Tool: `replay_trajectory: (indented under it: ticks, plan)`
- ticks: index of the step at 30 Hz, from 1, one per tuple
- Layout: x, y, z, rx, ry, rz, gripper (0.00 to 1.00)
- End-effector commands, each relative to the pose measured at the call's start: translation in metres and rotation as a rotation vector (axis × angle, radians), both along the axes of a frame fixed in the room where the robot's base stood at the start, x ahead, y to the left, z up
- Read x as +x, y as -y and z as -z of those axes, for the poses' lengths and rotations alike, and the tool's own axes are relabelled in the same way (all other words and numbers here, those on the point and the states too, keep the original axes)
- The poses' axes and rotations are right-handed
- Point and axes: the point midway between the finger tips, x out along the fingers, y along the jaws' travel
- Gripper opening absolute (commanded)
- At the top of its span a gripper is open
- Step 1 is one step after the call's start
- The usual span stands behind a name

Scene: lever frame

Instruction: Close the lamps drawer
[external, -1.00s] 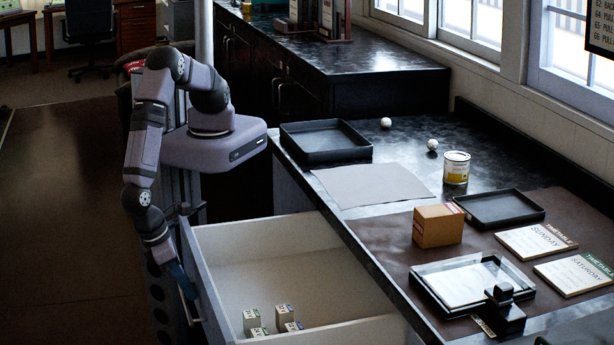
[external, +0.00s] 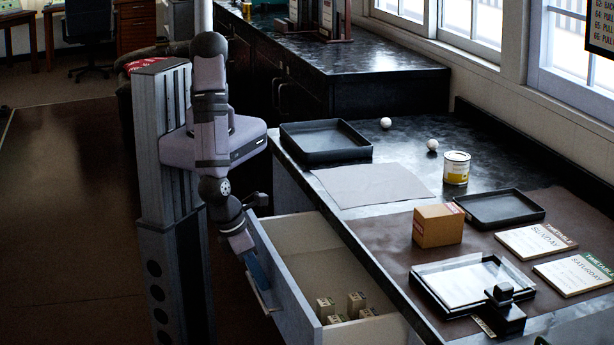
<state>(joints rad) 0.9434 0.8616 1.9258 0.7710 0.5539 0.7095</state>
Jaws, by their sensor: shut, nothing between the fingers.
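The lamps drawer (external: 300,240) is a pale drawer under the dark counter, still partly pulled out. Several small boxes (external: 340,308) stand inside it near its front end. My gripper (external: 262,285) points down at the outer side of the drawer's front panel, close to the handle bar. Its fingers look shut, with nothing held. Whether the fingertips touch the panel or handle cannot be told from this angle.
The dark counter (external: 400,258) above the drawer carries a black tray (external: 325,142), a cardboard box (external: 438,225), a can (external: 456,168), a second tray (external: 500,208) and booklets (external: 536,240). Open floor (external: 70,230) lies to the left.

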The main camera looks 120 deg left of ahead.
Motion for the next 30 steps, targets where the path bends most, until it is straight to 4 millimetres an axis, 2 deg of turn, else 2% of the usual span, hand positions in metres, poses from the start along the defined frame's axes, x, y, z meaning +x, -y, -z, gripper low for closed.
replay_trajectory:
  ticks: [1,6,15,21,30]
  plan:
    - [0.011,-0.013,0.001,0.001,0.0,-0.009,0.0]
    - [0.044,-0.046,0.001,0.001,0.0,-0.008,0.0]
    - [0.091,-0.091,0.0,-0.001,0.001,-0.005,0.0]
    - [0.107,-0.108,0.0,0.0,0.0,-0.001,0.0]
    - [0.114,-0.113,0.0,0.0,0.0,0.001,0.0]
